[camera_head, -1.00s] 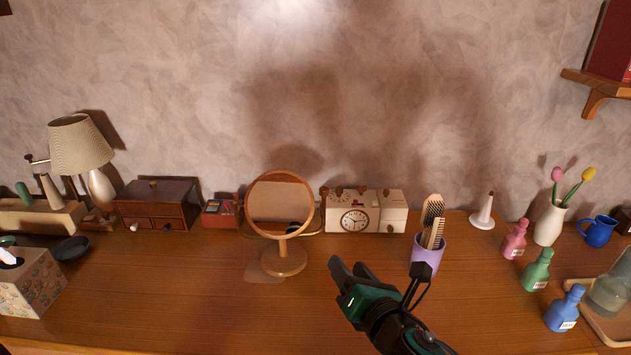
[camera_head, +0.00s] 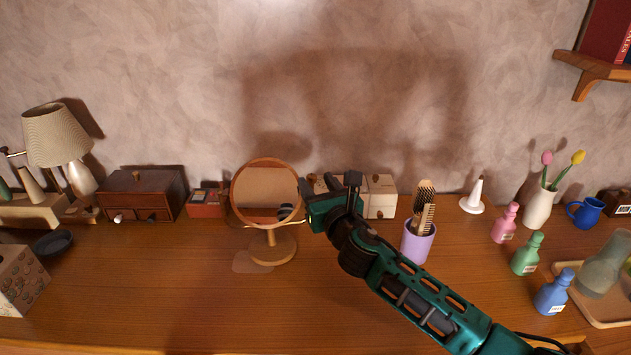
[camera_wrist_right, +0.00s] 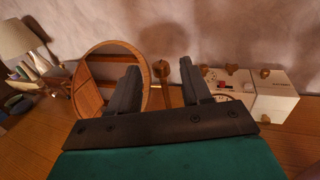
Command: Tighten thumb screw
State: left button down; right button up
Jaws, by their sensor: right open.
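The round wooden table mirror (camera_head: 267,192) stands on its disc base in the head view, its frame tilted. The wrist view shows the mirror (camera_wrist_right: 86,96) at left. A round wooden knob (camera_wrist_right: 160,69), seemingly the thumb screw, shows just right of the mirror frame, between my right fingers in the picture. The gripper hides the knob in the head view.
A purple cup (camera_head: 418,243) with comb and brush stands near my right forearm. A drawer box (camera_head: 143,195) and red box (camera_head: 206,203) are left of the mirror. The front tabletop is clear.

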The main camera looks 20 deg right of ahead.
jog(key=shift+w, duration=0.85)
grip_shut()
